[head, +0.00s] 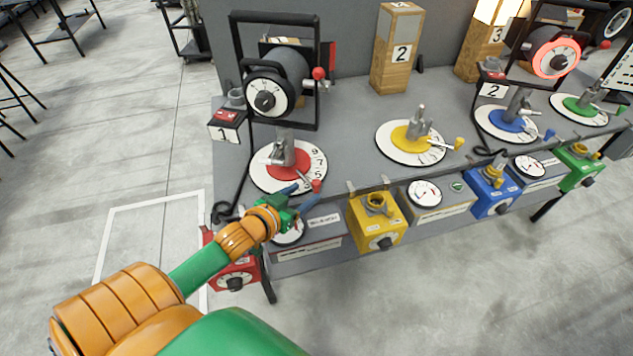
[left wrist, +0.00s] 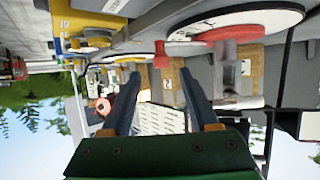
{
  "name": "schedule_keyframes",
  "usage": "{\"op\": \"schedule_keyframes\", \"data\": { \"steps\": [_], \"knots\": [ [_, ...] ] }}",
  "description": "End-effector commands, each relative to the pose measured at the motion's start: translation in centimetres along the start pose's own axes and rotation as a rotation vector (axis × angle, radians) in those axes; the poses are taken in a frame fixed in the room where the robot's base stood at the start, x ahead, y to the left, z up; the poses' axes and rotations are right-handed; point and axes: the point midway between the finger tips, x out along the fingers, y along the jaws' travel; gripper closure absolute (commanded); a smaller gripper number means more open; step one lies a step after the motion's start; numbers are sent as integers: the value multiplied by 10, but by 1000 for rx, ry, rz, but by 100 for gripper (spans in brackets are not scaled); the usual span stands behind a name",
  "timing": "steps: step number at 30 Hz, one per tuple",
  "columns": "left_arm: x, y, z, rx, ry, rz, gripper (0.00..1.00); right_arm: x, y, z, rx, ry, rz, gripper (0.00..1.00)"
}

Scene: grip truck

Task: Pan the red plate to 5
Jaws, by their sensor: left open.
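The red plate (head: 301,160) is a red disc inside a white numbered dial at the left end of the bench. The digits 9, 7 and 5 show on the dial's right side. A red knob (head: 316,186) sticks out at its front right edge. My left gripper (head: 304,195) is open just in front of the dial, near the knob. In the left wrist view, which is upside down, the red knob (left wrist: 161,55) shows between the open fingertips (left wrist: 160,75), with no clear contact. The red plate (left wrist: 232,34) is above right there. My right gripper is out of view.
A camera rig (head: 277,80) stands behind the red plate. Yellow (head: 408,137), blue (head: 507,122) and green (head: 583,107) dials stand to the right. Coloured boxes, such as the yellow box (head: 377,222), line the front edge.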

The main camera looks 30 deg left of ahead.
Motion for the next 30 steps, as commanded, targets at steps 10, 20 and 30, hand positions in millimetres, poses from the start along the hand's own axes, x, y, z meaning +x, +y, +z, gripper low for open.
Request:
{"op": "schedule_keyframes", "data": {
  "steps": [10, 20, 30],
  "knots": [
    [54, -2, -4, -3, 17, 1, 39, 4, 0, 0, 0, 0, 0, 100],
    [72, -1, -4, -2, 14, 2, 39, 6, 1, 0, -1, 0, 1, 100],
    [71, -1, -4, -2, 14, 3, 100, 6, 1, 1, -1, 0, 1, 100]
  ]
}}
